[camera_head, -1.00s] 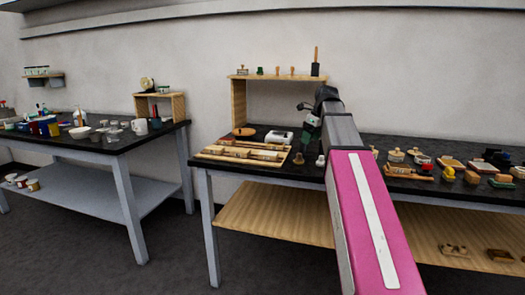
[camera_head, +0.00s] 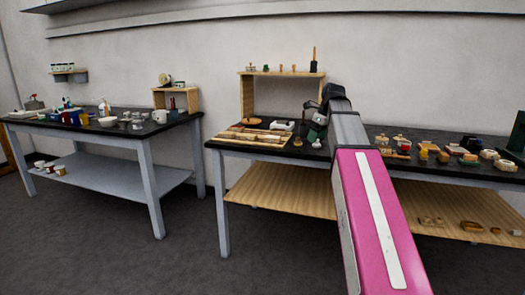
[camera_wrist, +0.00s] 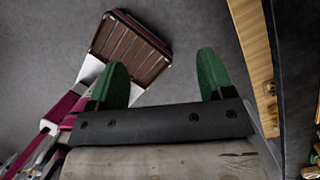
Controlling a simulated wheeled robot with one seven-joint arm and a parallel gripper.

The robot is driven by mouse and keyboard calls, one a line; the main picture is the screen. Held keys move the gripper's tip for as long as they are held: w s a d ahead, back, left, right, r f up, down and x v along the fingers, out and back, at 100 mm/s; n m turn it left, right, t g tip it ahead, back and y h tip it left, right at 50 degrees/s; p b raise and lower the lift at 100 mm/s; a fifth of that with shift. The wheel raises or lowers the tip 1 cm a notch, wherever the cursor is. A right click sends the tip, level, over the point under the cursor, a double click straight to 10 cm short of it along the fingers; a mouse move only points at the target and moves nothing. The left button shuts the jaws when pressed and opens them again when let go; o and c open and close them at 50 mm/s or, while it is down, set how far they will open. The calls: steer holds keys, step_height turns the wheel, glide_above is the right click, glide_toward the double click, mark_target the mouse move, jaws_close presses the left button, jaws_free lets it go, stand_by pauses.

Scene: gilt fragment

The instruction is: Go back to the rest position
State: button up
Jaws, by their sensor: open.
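My gripper (camera_wrist: 163,78) shows in the wrist view with its two green fingers wide apart and nothing between them. Grey floor lies beyond the fingertips. In the head view my gripper (camera_head: 316,128) is small and partly hidden by my own arm, in front of the right workbench (camera_head: 222,158). The arm stretches out from the lower right of that view. I cannot tell from the head view whether the gripper touches anything.
The right workbench bears wooden strips (camera_head: 250,137), a wooden shelf (camera_head: 246,96) and many small items. A left workbench (camera_head: 150,133) holds cups and jars, including a white mug (camera_head: 159,116). In the wrist view a wooden shelf edge (camera_wrist: 256,50) runs along the right. Open floor (camera_head: 185,245) lies in front.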

steer(key=s+a+f+n, duration=0.15)
steer(key=f+n, duration=0.25)
steer(key=f, duration=0.4)
steer(key=s+f+n+h, duration=0.1)
steer(key=s+f+n, duration=0.25)
steer(key=f, duration=0.55)
steer(key=s+f+n, duration=0.2)
steer(key=f+n, duration=0.3)
steer(key=f, duration=0.3)
steer(key=s+f+n+g, duration=0.1)
steer(key=s+f+n, duration=0.5)
steer(key=f, duration=0.3)
steer(key=s+a+f+n+h, duration=0.1)
steer(key=s+f+n, duration=0.5)
steer(key=f, duration=0.3)
steer(key=shift+s+a+f+n+g+h, duration=0.2)
steer(key=shift+s+f+n+g+h, duration=0.15)
steer(key=shift+n, duration=0.4)
